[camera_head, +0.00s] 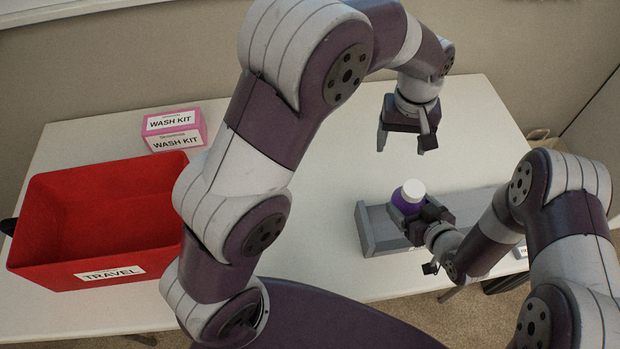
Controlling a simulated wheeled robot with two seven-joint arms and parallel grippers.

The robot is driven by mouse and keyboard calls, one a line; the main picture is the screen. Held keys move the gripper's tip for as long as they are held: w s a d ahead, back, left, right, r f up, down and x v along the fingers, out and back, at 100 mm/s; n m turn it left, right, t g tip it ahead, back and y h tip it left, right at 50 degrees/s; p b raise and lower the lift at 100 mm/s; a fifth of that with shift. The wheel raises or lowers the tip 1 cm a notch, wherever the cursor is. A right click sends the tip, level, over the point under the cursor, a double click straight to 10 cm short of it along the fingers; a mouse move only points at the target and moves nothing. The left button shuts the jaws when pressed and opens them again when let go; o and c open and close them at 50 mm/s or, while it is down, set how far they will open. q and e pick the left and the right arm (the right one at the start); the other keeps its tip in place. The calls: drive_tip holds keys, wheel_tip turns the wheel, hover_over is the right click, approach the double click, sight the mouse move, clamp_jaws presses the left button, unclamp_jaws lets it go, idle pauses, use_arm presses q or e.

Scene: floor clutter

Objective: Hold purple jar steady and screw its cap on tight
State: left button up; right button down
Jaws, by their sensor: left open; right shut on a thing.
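The purple jar (404,202) stands upright at the left part of a grey rack on the table. Its white cap (414,189) sits on its top; how tight it is cannot be told. My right gripper (415,214) is shut on the jar's body from the right and near side, hiding part of it. My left gripper (406,142) is open and empty, pointing down above and behind the jar, well apart from the cap.
The grey rack (368,232) extends to the right behind my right arm. A red bin (70,275) labelled TRAVEL stands at the left. A pink WASH KIT box (174,129) sits behind it. The white table (330,165) is clear around the middle and back.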

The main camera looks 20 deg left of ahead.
use_arm(q)
drive_tip(key=s+a+n, duration=0.1)
drive_tip(key=s+a, duration=0.6)
drive_tip(key=a, duration=0.5)
use_arm(e)
drive_tip(key=shift+a, duration=0.15)
drive_tip(key=shift+s+a+r, duration=0.1)
drive_tip(key=shift+s, duration=0.1)
drive_tip(key=shift+d, duration=0.25)
drive_tip(key=shift+w, duration=0.2)
use_arm(q)
drive_tip(key=s+a+f+m, duration=0.3)
drive_tip(key=s+a+m, duration=0.1)
drive_tip(key=s, duration=0.4)
drive_tip(key=shift+s+f+t, duration=0.3)
drive_tip(key=shift+s+t, duration=0.1)
use_arm(e)
drive_tip(key=shift+a, duration=0.1)
use_arm(q)
drive_tip(key=shift+s, duration=0.1)
use_arm(e)
drive_tip(key=shift+s, duration=0.1)
use_arm(q)
drive_tip(key=shift+r, duration=0.1)
